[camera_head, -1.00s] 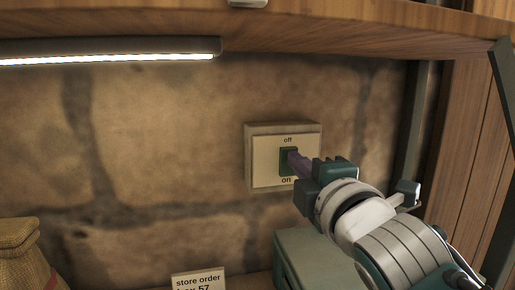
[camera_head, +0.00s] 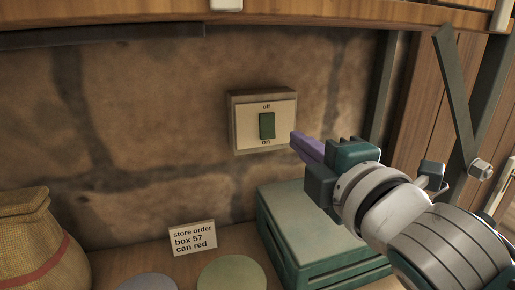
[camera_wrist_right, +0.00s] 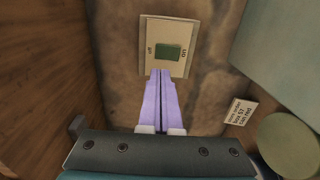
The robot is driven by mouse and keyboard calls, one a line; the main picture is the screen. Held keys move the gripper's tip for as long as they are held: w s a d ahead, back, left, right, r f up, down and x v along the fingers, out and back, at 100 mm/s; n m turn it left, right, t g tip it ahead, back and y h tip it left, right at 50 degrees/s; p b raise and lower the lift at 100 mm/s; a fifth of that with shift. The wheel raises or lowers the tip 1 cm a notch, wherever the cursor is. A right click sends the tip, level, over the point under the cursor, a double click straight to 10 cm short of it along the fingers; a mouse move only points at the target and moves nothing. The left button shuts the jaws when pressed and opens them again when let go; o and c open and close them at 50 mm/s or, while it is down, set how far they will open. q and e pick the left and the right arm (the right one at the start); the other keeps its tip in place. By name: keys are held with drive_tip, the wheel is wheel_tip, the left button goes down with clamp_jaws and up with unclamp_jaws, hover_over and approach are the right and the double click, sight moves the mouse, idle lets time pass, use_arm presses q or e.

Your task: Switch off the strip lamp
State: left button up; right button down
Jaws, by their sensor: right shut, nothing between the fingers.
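The strip lamp (camera_head: 100,36) is a dark bar under the shelf at the upper left in the head view, and it is unlit. The wall switch (camera_head: 244,122) is a cream plate with a green rocker (camera_head: 267,126), marked "off" above and "on" below. It also shows in the right wrist view (camera_wrist_right: 147,44), in front of the fingertips. My right gripper (camera_head: 294,137) has purple fingers, shut and empty, just to the right of the switch and apart from the rocker in the head view. The fingers also show in the right wrist view (camera_wrist_right: 160,72). My left gripper is not in view.
A wooden shelf (camera_head: 150,16) runs above. Below the switch are a green crate (camera_head: 315,228), a "store order box 57 can red" card (camera_head: 192,238), a sack (camera_head: 40,245) and two discs, one green (camera_head: 231,274). A metal brace (camera_head: 457,95) stands at right.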

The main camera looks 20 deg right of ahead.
drive_tip(key=shift+s+d+r, duration=0.1)
drive_tip(key=shift+s+r, duration=0.05)
drive_tip(key=shift+s, duration=1.75)
drive_tip(key=s+d+f+m+g+h, duration=0.2)
drive_tip(key=s+d+f+m+g, duration=0.2)
drive_tip(key=s+f+m+g, duration=0.55)
drive_tip(key=s+a+f+m+g+y, duration=0.1)
drive_tip(key=s+f+m+g, duration=0.15)
drive_tip(key=s, duration=0.45)
drive_tip(key=s+a+f+m+g+y, duration=0.1)
drive_tip(key=s+m+g, duration=0.1)
drive_tip(key=s+m, duration=0.35)
wheel_tip(320, 180, up, 37)
drive_tip(key=s+n+p, duration=0.1)
drive_tip(key=p, duration=3.5)
drive_tip(key=shift+s+a+f, duration=0.15)
drive_tip(key=shift+s+a, duration=0.1)
drive_tip(key=shift+s, duration=0.1)
